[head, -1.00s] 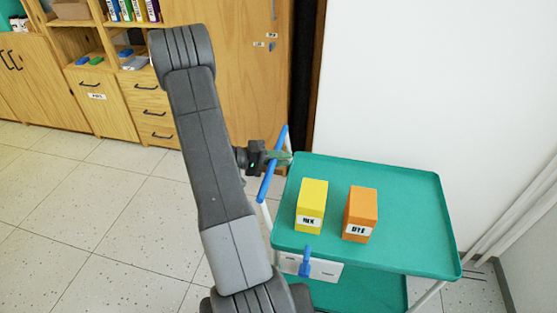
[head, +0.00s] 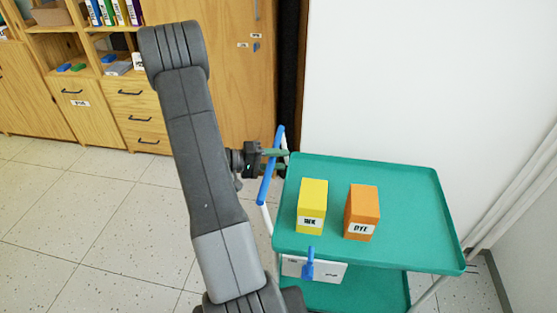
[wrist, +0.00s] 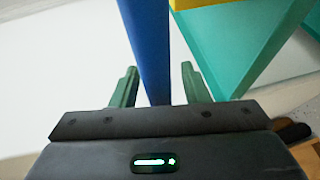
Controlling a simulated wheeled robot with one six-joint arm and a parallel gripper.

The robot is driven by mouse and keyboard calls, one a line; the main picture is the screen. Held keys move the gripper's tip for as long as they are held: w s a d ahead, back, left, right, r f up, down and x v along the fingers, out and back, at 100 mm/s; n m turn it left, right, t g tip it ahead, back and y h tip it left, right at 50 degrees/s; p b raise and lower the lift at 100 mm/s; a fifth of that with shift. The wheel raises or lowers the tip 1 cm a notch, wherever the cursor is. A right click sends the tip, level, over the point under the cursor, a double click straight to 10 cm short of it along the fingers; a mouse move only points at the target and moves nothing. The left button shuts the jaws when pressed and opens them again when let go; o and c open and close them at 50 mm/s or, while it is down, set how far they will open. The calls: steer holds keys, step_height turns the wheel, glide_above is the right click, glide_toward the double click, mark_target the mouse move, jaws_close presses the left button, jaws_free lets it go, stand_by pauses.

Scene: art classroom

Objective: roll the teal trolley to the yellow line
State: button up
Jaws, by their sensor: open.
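The teal trolley (head: 400,190) stands at the right in the head view, against the white wall. Its blue handle bar (head: 267,178) runs along its left side. A yellow box (head: 312,205) and an orange box (head: 361,212) stand upright on its top tray. My gripper (head: 274,160) is at the upper part of the handle. In the wrist view the blue handle (wrist: 149,50) passes between the two green fingers of my open gripper (wrist: 157,88), with gaps on both sides. A blue lever (head: 308,264) shows on the trolley's front side. No yellow line is in view.
Wooden cabinets (head: 140,110) with drawers and shelves stand at the back left. The pale tiled floor (head: 100,220) between them and the trolley is clear. White pipes (head: 515,205) run along the wall to the trolley's right.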

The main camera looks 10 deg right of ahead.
steer(key=a+r, duration=0.2)
steer(key=a, duration=1.1)
steer(key=shift+a+r, duration=0.15)
steer(key=shift+r, duration=0.05)
steer(key=d+f, duration=0.2)
steer(key=d, duration=1.1)
steer(key=shift+f, duration=0.25)
steer(key=shift+d, duration=0.15)
